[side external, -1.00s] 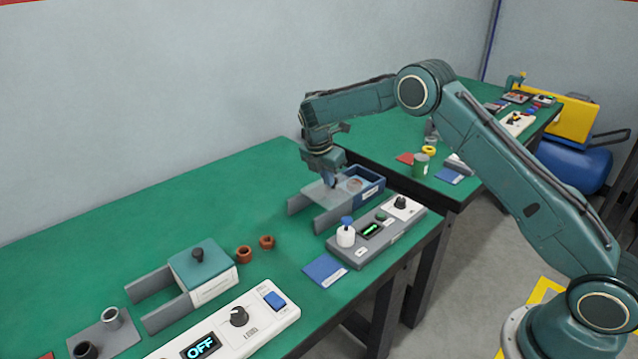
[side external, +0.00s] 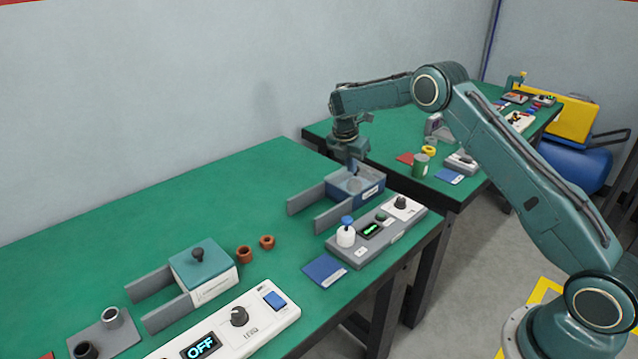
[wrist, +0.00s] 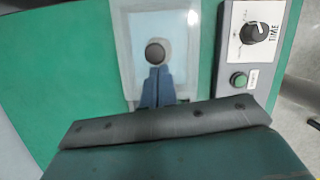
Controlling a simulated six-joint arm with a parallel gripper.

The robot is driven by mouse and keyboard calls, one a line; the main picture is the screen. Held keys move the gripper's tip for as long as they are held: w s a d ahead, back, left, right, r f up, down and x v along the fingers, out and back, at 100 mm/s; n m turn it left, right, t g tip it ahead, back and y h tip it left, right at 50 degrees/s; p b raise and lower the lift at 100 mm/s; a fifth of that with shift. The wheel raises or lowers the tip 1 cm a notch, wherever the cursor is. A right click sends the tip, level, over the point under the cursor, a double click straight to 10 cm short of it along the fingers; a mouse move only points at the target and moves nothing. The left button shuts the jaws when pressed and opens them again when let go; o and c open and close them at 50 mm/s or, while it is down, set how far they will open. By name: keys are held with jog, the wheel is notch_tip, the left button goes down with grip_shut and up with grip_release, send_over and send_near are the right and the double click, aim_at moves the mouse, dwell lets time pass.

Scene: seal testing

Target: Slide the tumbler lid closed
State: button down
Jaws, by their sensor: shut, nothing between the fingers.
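The tumbler is a blue box (side external: 373,192) with two grey rails (side external: 306,198) reaching to its left. Its see-through lid (side external: 343,186) now lies over the box in the side view. In the wrist view the pale lid (wrist: 134,35) carries a round dark knob (wrist: 155,54). My gripper (side external: 353,168) is low over the lid. Its blue fingertips (wrist: 157,72) are together with nothing between them, right beside the knob in the wrist view. Whether they touch the knob I cannot tell. The lid's far edge is partly hidden, so any small gap is unclear.
A grey control panel (side external: 376,250) with a white bottle and a dial stands close in front of the tumbler. A second box with a green lid (side external: 203,262), two brown rings and a blue pad (side external: 325,271) are farther left. The back-left table top (side external: 190,200) is clear.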

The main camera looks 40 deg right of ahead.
aim_at(342, 186)
jog(key=shift+s+a+r, duration=0.1)
jog(key=shift+a, duration=0.15)
jog(key=a, duration=0.3)
jog(key=shift+s+a+r, duration=0.25)
jog(key=shift+a+r, duration=0.05)
jog(key=v, duration=1)
jog(key=shift+d+r, duration=0.1)
jog(key=shift+d, duration=0.05)
